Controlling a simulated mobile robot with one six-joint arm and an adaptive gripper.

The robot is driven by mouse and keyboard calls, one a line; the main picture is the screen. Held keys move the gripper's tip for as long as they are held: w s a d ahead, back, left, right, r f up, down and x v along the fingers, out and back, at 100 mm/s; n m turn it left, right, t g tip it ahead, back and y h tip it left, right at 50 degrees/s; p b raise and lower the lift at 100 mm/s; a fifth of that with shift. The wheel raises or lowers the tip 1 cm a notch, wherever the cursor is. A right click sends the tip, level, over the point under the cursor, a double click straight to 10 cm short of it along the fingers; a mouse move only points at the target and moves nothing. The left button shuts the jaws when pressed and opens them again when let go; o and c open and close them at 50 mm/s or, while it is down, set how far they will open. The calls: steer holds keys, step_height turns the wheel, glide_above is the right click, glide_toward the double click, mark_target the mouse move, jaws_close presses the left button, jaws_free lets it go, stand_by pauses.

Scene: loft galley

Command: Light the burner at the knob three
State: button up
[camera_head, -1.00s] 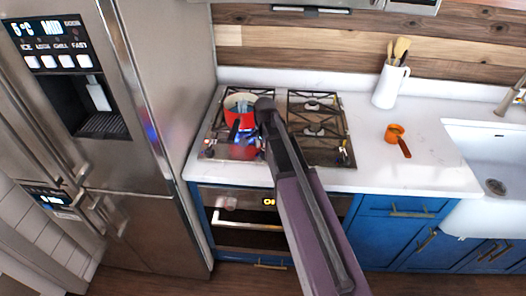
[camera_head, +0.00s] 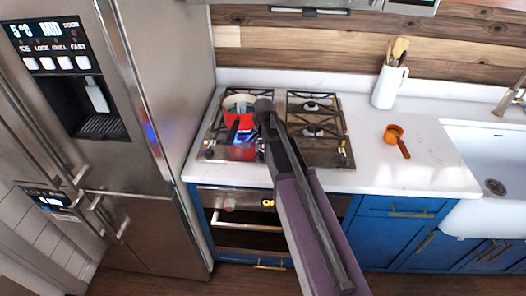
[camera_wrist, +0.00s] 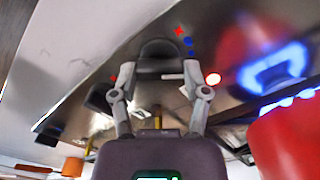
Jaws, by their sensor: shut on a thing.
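The gas cooktop (camera_head: 322,150) stands in the white counter. My gripper (camera_wrist: 160,76) is shut on a dark rounded knob (camera_wrist: 158,50) at the cooktop's front, one finger on each side. In the head view my arm hides the fingers and this knob. I cannot read a number on it. A blue flame (camera_head: 246,136) burns at the front left burner, and its ring also shows in the wrist view (camera_wrist: 275,68). A red pot (camera_head: 238,118) stands at the left burners, close beside my arm; it also shows in the wrist view (camera_wrist: 290,142).
Other knobs show at the front left (camera_head: 210,150) and front right (camera_head: 341,156) of the cooktop. An orange scoop (camera_head: 395,136) and a white utensil jug (camera_head: 388,86) sit on the counter to the right, before the sink (camera_head: 490,150). The fridge (camera_head: 160,130) stands close at left.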

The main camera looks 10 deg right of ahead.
steer(key=n, duration=0.5)
steer(key=shift+w, duration=0.1)
steer(key=n, duration=0.5)
steer(key=shift+n, duration=0.3)
steer(key=o, duration=1.2)
steer(key=shift+c, duration=0.2)
